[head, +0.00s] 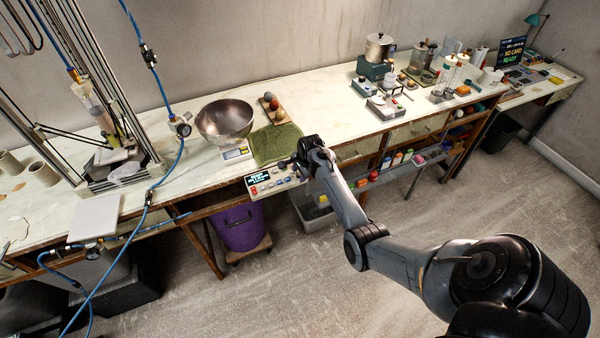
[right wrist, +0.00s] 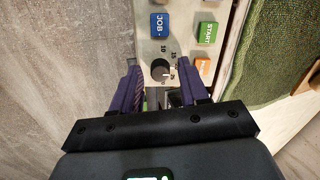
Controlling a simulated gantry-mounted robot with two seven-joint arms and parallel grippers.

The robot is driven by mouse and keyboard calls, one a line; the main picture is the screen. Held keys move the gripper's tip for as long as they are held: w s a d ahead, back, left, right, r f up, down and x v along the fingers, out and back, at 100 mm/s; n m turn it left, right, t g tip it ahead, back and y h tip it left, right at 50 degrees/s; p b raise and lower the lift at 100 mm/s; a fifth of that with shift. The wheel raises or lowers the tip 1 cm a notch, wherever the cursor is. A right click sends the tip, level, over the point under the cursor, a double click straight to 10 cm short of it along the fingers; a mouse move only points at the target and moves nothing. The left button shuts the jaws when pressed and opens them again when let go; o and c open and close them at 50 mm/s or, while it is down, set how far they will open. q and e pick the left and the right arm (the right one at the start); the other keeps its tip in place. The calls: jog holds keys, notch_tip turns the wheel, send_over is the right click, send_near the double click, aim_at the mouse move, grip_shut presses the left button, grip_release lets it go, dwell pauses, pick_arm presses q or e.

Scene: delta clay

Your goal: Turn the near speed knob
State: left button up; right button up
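A black speed knob (right wrist: 161,69) with printed numbers around it sits on a pale control panel (right wrist: 145,20) in the right wrist view. My right gripper (right wrist: 160,75) has its two dark purple fingers apart, one on each side of the knob, with gaps between them and it. I cannot tell how deep the fingertips reach. In the head view the panel (head: 259,191) is on the bench's front edge, and my right gripper (head: 296,164) is at its right end, hiding part of it. My left gripper is not in view.
A blue JOB button (right wrist: 159,25), a green START button (right wrist: 206,33) and an orange button (right wrist: 203,66) are close to the knob. A green cloth (head: 277,145), a metal bowl (head: 226,120) and a clay printer with blue hoses stand on the bench. A purple bucket (head: 240,228) is below.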

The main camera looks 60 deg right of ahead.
grip_shut()
